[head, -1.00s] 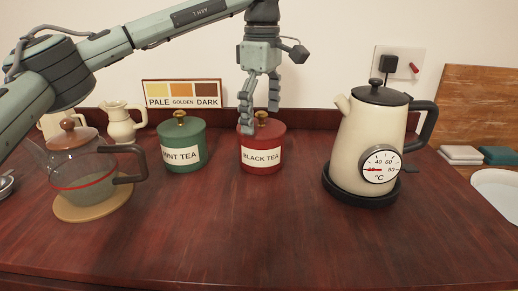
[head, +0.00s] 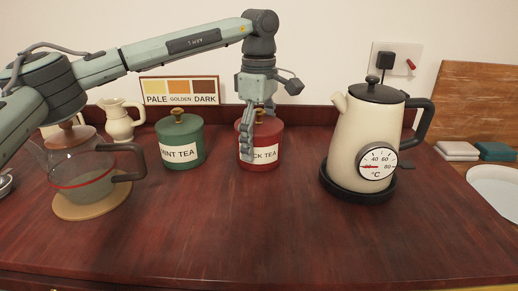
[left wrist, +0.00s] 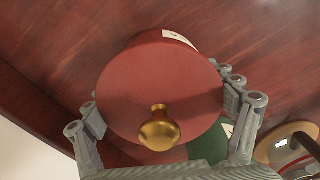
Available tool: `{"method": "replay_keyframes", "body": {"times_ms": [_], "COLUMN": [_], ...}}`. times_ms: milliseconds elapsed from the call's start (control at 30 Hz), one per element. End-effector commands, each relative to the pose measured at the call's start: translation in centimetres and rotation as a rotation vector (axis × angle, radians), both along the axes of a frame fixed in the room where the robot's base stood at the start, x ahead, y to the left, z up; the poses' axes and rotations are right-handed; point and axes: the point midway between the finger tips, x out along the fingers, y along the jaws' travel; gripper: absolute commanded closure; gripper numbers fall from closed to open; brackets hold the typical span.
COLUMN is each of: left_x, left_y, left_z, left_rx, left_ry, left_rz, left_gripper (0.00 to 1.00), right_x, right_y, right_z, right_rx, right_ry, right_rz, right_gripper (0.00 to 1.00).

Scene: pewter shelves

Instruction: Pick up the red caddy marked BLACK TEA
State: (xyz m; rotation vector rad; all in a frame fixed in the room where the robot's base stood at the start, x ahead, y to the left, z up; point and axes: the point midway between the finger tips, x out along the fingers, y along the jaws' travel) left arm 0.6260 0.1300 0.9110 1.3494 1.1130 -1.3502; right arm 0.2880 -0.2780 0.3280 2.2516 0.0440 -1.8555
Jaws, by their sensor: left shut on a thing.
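The red caddy (head: 262,155) stands upright on the dark red wooden counter in the head view, its BLACK TEA label partly hidden by a gripper finger. My left gripper (head: 256,128) comes down on it from above and is shut on it. In the left wrist view, the red lid with its brass knob (left wrist: 159,130) fills the middle, and the fingers of the left gripper (left wrist: 165,122) lie on either side of the caddy. I cannot tell any gap between the caddy and the counter. My right gripper is not in view.
A green MINT TEA caddy (head: 180,142) stands close on the left. A glass teapot (head: 82,175) on a round mat is farther left. A cream kettle (head: 365,135) on a black base stands right. The counter's front (head: 250,230) is clear.

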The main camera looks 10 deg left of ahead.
Motion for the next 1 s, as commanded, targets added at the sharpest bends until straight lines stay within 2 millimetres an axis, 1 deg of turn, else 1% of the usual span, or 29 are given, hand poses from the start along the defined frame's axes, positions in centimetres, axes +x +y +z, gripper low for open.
{"method": "replay_keyframes", "body": {"times_ms": [33, 300, 567, 667, 733, 900, 1000], "left_x": [0.0, 0.0, 0.1, 0.1, 0.1, 0.1, 0.1], "left_y": [0.0, 0.0, -0.1, -0.1, -0.1, -0.1, -0.1], "left_z": [0.0, 0.0, 0.2, 0.7, 1.3, 3.0, 4.2], "left_rx": [0.000, 0.000, -0.002, -0.002, -0.003, -0.003, -0.003], "left_ry": [-0.001, -0.002, -0.004, -0.005, -0.006, -0.006, -0.006], "left_rz": [0.000, 0.000, 0.000, 0.000, 0.000, 0.000, -0.001], "left_gripper": [0.42, 0.76, 0.76, 0.76, 0.76, 0.76, 0.76], "right_x": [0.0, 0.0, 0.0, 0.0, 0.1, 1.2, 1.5], "right_y": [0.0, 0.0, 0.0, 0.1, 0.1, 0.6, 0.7], "right_z": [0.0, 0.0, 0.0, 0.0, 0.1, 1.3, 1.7], "right_rx": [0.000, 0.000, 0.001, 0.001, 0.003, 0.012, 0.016], "right_ry": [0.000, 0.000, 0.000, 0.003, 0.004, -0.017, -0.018], "right_rz": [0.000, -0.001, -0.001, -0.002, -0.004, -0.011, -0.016], "right_gripper": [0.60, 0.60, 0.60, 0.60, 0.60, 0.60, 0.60]}}
